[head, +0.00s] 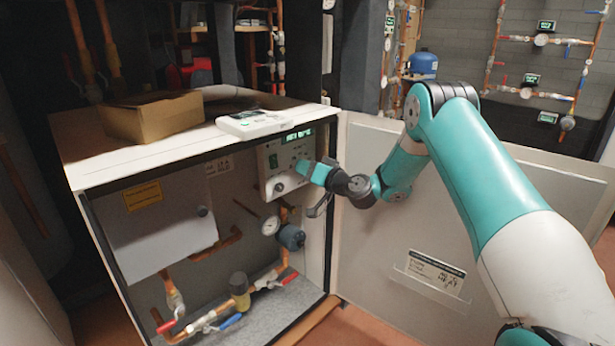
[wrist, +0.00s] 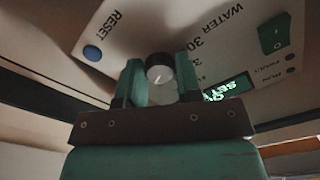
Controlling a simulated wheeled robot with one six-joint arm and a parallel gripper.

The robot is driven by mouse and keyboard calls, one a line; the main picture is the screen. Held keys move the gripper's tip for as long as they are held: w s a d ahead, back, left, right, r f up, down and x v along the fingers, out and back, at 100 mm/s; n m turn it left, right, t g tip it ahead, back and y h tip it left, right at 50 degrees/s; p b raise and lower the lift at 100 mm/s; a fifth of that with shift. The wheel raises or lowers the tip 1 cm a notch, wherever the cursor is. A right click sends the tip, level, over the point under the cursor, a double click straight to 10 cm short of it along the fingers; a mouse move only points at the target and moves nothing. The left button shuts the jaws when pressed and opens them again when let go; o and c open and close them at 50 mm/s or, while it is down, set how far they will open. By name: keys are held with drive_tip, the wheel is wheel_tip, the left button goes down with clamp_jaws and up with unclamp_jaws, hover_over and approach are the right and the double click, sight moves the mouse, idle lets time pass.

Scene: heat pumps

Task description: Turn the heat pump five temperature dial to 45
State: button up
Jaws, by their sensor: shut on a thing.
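The control panel (head: 270,163) is a pale box inside the open cabinet, with a lit green display (head: 298,136) along its top. My gripper (head: 303,169) reaches in from the right and is at the panel face, hiding the dial in the head view. In the wrist view the dial (wrist: 160,68) is a round dark knob with a pale face and a light pointer mark. The fingers of my gripper (wrist: 158,82) stand on both sides of it, shut on it. The panel shows tilted there, with "WATER 30" lettering and a partly hidden display (wrist: 230,88); its set number is unreadable.
A blue reset button (wrist: 92,53) and a green switch (wrist: 274,33) flank the dial. The open cabinet door (head: 385,235) stands right of the panel. A cardboard box (head: 150,115) and a white device (head: 252,123) lie on top. Pipes and a gauge (head: 270,226) sit below.

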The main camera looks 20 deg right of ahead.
drive_tip(key=n+b, duration=0.4)
drive_tip(key=b, duration=0.1)
drive_tip(key=shift+f+n+b, duration=0.15)
drive_tip(key=shift+n+b, duration=0.2)
drive_tip(key=shift+n, duration=0.05)
drive_tip(key=shift+d, duration=0.1)
drive_tip(key=o, duration=0.9)
drive_tip(key=shift+o, duration=0.2)
drive_tip(key=shift+s, duration=0.1)
